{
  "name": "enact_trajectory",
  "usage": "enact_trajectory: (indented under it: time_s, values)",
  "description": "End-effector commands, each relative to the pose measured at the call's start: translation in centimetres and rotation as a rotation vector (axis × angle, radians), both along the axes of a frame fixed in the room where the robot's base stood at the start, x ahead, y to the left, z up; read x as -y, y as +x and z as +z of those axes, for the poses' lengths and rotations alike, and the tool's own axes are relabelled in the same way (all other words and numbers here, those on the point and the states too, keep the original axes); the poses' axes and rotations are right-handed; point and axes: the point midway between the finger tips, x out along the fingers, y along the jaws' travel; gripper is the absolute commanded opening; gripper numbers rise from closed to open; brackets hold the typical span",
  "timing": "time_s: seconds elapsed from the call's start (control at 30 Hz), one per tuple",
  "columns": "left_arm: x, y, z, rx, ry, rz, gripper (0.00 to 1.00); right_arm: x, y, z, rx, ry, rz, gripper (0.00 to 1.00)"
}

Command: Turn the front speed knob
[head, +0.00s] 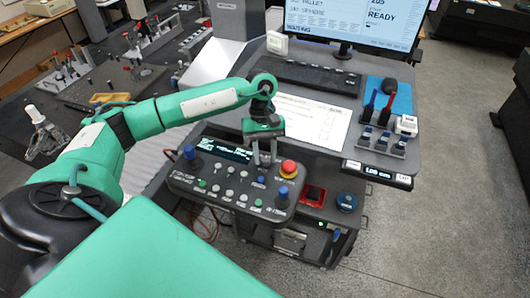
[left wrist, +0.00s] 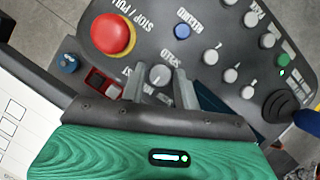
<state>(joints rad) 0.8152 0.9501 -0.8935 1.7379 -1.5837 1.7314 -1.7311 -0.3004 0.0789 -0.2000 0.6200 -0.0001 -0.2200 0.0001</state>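The control panel (head: 225,190) is a dark slanted box with buttons, a small display and a red stop button (head: 289,168). In the left wrist view the speed knob (left wrist: 160,75) is a small grey round knob with a pale pointer line, beside the printed word SPEED. My left gripper (head: 264,160) points down at the panel's back right part, left of the stop button. In the wrist view its two fingers (left wrist: 161,92) stand apart, one on each side of the knob, with gaps showing. In the head view the gripper hides the knob. My right gripper is not in view.
The red stop button (left wrist: 112,35) is close to the left finger in the wrist view. Blue-topped joysticks stand at the panel's left (head: 190,152) and front right (head: 283,197). Behind are a keyboard (head: 310,77), a paper sheet (head: 312,120) and a monitor (head: 350,20).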

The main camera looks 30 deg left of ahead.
Motion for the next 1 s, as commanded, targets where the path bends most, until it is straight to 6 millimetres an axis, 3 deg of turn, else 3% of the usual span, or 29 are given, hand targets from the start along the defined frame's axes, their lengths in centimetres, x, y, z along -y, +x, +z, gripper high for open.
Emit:
enact_trajectory:
  time_s: [0.03,0.13,0.47,1.0]
  values:
    - [0.0,0.0,0.0,0.000,0.000,0.000,0.21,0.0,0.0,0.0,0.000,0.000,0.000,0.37]
    - [0.0,0.0,0.0,0.000,0.000,0.000,0.03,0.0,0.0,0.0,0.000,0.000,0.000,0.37]
    - [0.0,0.0,-0.3,0.003,0.000,0.040,0.03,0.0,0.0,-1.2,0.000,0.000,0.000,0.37]
    - [-0.3,-0.2,-0.7,0.006,-0.001,0.446,0.03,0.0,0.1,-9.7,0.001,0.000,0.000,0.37]
